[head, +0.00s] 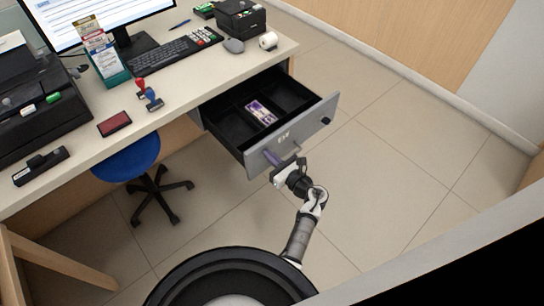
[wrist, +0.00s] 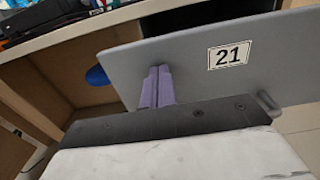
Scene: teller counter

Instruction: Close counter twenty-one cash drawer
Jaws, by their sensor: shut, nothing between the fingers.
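The cash drawer (head: 292,128) is pulled out from under the counter in the head view. Its grey front carries a label reading 21, clear in the wrist view (wrist: 200,65). Banknotes (head: 261,112) with purple print lie in one compartment of its black tray. My gripper (head: 272,158) is at the left part of the drawer front, on its outer side. Its purple fingers (wrist: 157,86) are together and empty in the wrist view, pointing at the front panel. They look close to or against the panel; I cannot tell if they touch.
The counter (head: 180,95) holds a monitor, a keyboard (head: 160,55), stamps, a red ink pad (head: 114,124) and a printer. A blue stool (head: 128,160) stands left of the drawer. Tiled floor (head: 390,160) is free to the right. A pale ledge (head: 450,230) crosses the lower right.

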